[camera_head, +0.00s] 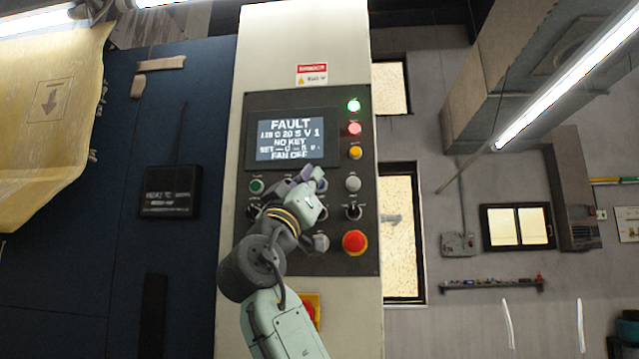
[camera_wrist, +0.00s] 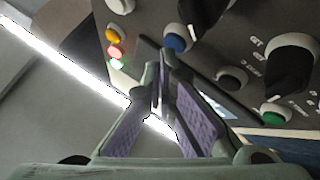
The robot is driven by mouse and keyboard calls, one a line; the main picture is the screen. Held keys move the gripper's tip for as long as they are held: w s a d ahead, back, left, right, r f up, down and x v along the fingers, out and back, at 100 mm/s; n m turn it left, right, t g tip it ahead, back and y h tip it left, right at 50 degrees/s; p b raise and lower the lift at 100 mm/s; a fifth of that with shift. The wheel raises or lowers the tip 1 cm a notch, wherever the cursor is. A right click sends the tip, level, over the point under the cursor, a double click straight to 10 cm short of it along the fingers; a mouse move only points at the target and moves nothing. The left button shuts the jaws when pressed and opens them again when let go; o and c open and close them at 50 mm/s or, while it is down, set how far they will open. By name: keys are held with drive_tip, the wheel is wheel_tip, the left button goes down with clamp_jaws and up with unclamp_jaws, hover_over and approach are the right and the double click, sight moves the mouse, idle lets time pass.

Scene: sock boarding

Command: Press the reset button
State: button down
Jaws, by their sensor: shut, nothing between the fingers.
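The control panel (camera_head: 278,213) carries several buttons, and no label reading "reset" is legible. In the head view my gripper (camera_head: 308,182) is in front of the panel just below the display (camera_head: 291,138) and hides part of the button row. A green button (camera_head: 256,186) is to its left and a pale button (camera_head: 352,184) to its right. The fingers are shut and empty. I cannot tell how far the tips are from the panel.
The display reads FAULT, NO KEY and FAN OFF. A large red button (camera_head: 355,242) is low on the right, under a black selector (camera_head: 353,211). Green, red and orange lamps (camera_head: 354,128) are at the upper right. A black knob (camera_wrist: 290,68) stands out in the wrist view.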

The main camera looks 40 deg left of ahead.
drive_tip(key=shift+w+a+p, duration=0.25)
drive_tip(key=shift+w+p, duration=0.15)
idle(0.5)
idle(0.3)
drive_tip(key=shift+s+d+b, duration=0.4)
drive_tip(key=shift+s+d, duration=0.05)
drive_tip(key=shift+s, duration=0.25)
drive_tip(key=s+d, duration=0.1)
drive_tip(key=s+b, duration=0.1)
drive_tip(key=s, duration=0.1)
drive_tip(key=s+d+b, duration=0.1)
drive_tip(key=shift+s+d, duration=0.15)
drive_tip(key=shift+d, duration=0.2)
idle(0.7)
